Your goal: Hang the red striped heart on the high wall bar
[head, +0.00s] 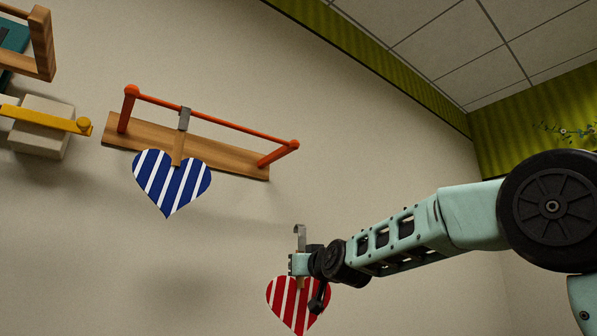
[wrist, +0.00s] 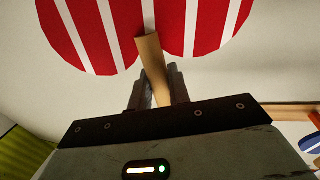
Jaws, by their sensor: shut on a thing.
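The red striped heart (head: 290,301) hangs below my gripper (head: 300,264) at the lower middle of the head view. My gripper is shut on the heart's wooden stem, which shows in the wrist view (wrist: 152,68) between the fingers (wrist: 157,90). A grey metal hook (head: 300,236) stands up above the gripper. The high wall bar (head: 215,117) is orange-red, on a wooden board (head: 235,159) on the wall, up and left of my gripper. The heart is apart from the bar. The red heart (wrist: 205,25) also fills the top of the wrist view.
A blue striped heart (head: 171,183) hangs from the bar by a grey hook (head: 184,118), left of its middle. A yellow bar (head: 45,118) on a pale block and a wooden shelf (head: 40,45) are at far left. The bar's right half is free.

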